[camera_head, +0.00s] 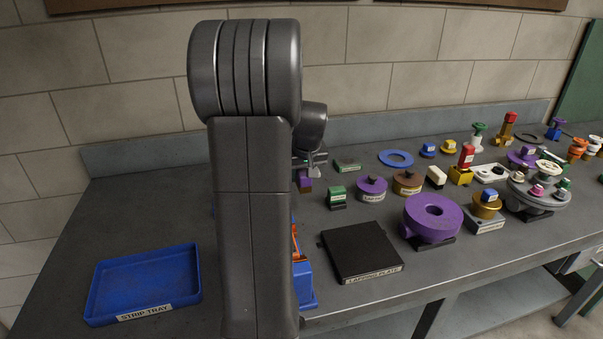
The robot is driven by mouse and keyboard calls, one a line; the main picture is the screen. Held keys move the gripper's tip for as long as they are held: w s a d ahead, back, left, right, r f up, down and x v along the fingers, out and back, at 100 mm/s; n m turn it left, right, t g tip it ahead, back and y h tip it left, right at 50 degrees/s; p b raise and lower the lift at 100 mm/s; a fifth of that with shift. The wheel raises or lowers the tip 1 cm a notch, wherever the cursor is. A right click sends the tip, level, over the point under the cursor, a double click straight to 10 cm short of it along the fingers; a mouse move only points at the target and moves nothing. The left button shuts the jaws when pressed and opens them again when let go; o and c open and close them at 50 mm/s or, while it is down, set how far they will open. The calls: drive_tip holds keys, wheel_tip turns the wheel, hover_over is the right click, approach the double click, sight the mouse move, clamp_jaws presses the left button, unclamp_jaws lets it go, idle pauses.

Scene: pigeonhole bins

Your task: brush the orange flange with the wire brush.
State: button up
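My arm stands across the middle of the view and hides much of the bench behind it. My gripper (309,161) shows small, just right of the arm, pointing down. A small purple and brown block (304,182) is right below the fingers; I cannot tell whether they hold it. An orange piece (295,242) shows partly beside my arm, in or on a blue holder (304,284); most of it is hidden, and I cannot tell whether it is the orange flange. I cannot make out the wire brush for certain.
The blue strip tray (188,302) at the left is empty. The black lapping plate (361,251) lies right of my arm. A purple ring (433,218) and several fittings crowd the right side. An orange valve-like part (577,149) stands far right. The bench's back left is clear.

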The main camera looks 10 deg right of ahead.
drive_tip(key=shift+f+b, duration=3)
drive_tip(key=shift+f, duration=1.5)
drive_tip(key=o, duration=1)
drive_tip(key=shift+r, duration=0.1)
drive_tip(key=c, duration=1.1)
drive_tip(key=shift+c, duration=0.3)
drive_tip(key=shift+r, duration=0.1)
drive_tip(key=shift+r+p, duration=2.95)
drive_tip(key=shift+r, duration=0.95)
